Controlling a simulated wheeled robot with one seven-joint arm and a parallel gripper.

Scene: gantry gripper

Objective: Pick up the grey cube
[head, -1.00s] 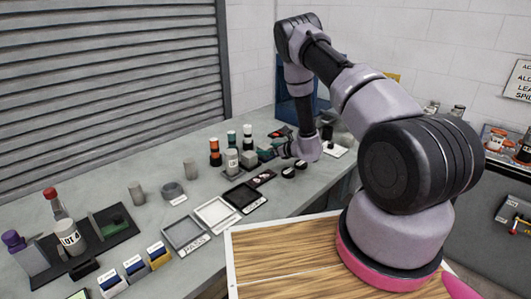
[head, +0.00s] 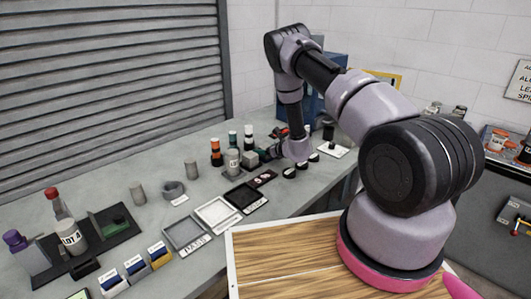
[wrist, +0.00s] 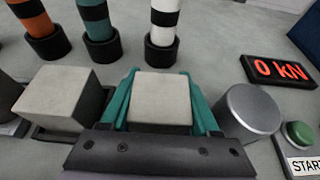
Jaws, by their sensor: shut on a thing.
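In the wrist view, the grey cube (wrist: 162,98) sits between the two teal fingers of my gripper (wrist: 163,108), which is shut on it. Its pale top face shows and its lower part is hidden by the gripper body. A second grey cube (wrist: 62,97) stands apart to the left, on a dark base. In the head view, my gripper (head: 274,154) is low over the back of the bench, and a grey cube (head: 250,157) shows just left of it. I cannot clearly make out the held cube there, nor whether it touches the bench.
Behind the cube stand an orange-and-black post (wrist: 40,28), a teal one (wrist: 98,28) and a white one (wrist: 163,28). A metal cylinder (wrist: 250,108) is close on the right, with a green START button (wrist: 298,134) and a 0 kN display (wrist: 278,71). Trays (head: 186,234) lie nearer.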

